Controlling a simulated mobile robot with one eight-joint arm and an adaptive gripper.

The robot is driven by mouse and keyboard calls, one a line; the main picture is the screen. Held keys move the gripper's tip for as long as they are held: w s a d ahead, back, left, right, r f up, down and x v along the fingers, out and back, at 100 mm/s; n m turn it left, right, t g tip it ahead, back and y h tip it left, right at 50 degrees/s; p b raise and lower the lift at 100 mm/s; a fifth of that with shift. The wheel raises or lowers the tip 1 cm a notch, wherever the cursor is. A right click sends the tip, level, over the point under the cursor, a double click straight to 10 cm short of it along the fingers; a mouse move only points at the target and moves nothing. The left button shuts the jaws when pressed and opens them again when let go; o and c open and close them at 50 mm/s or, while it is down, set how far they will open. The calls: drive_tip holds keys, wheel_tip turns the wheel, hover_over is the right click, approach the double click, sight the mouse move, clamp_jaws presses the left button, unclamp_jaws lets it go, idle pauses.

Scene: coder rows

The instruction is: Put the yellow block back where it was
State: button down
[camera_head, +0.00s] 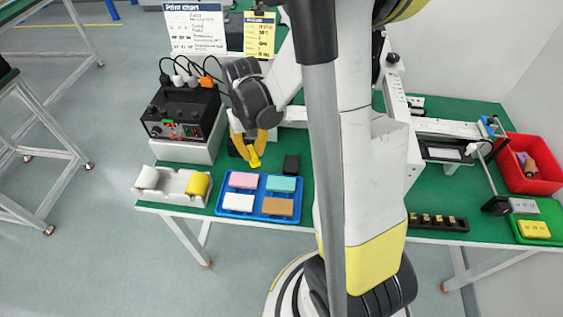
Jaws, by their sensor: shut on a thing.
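My gripper (251,155) hangs over the green table, just behind the blue tray (222,213). Its yellow fingers are closed on a small yellow thing; fingers and thing share a colour, so its shape and edges are hard to make out. I cannot tell whether it is the yellow block or whether it touches the table. Another yellow block (534,229), with small dark marks on top, lies on a green tray (552,241) at the far right. The blue tray holds a pink block (243,180), a teal block (281,184), a white block (238,202) and a brown block (277,207).
A white holder (170,196) with a white and a yellow roll is left of the blue tray. A black control box (182,112) with cables stands behind. A dark block (291,164) lies near my gripper. A red bin (528,160) is at right. My arm hides the table's middle.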

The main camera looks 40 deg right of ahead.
drive_tip(key=s+d+r+m+p, duration=0.2)
drive_tip(key=s+d+m, duration=0.4)
drive_tip(key=s+d, duration=0.85)
drive_tip(key=w+f+b, duration=0.1)
drive_tip(key=w+f, duration=0.1)
drive_tip(key=w, duration=0.1)
drive_tip(key=w+a+f+b, duration=0.1)
drive_tip(key=w+f, duration=0.2)
drive_tip(key=w, duration=0.1)
drive_tip(key=w+f+b, duration=0.1)
drive_tip(key=w+f, duration=0.1)
drive_tip(key=w, duration=0.2)
drive_tip(key=shift+w+a+f, duration=0.15)
drive_tip(key=shift+w+a, duration=0.05)
drive_tip(key=shift+a, duration=0.05)
drive_tip(key=shift+w+f, duration=0.1)
drive_tip(key=shift+f+b, duration=1.05)
drive_tip(key=shift+f, duration=0.8)
drive_tip(key=shift+f, duration=0.1)
drive_tip(key=shift+f, duration=0.15)
drive_tip(key=c, duration=1.5)
unclamp_jaws()
drive_tip(key=shift+c, duration=0.2)
